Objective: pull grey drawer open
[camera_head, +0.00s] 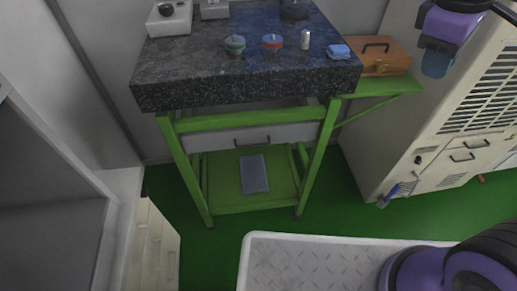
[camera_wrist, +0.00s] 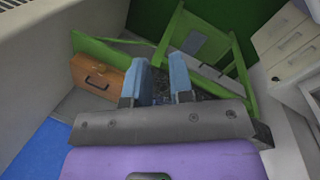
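The grey drawer (camera_head: 215,142) sits under the dark granite tabletop, inside a green frame. It looks shut. A dark handle (camera_head: 252,142) is on its front. My gripper (camera_head: 435,64) is at the upper right of the head view, to the right of the table and apart from the drawer. In the wrist view, its two blue fingers (camera_wrist: 158,80) are spread apart with nothing between them. The green frame (camera_wrist: 232,60) appears beyond the fingers there.
The granite table (camera_head: 240,85) holds small pots, a can and a blue cloth. A wooden case (camera_head: 383,62) lies on a green side shelf; it also shows in the wrist view (camera_wrist: 95,75). A cream cabinet (camera_head: 440,140) stands right.

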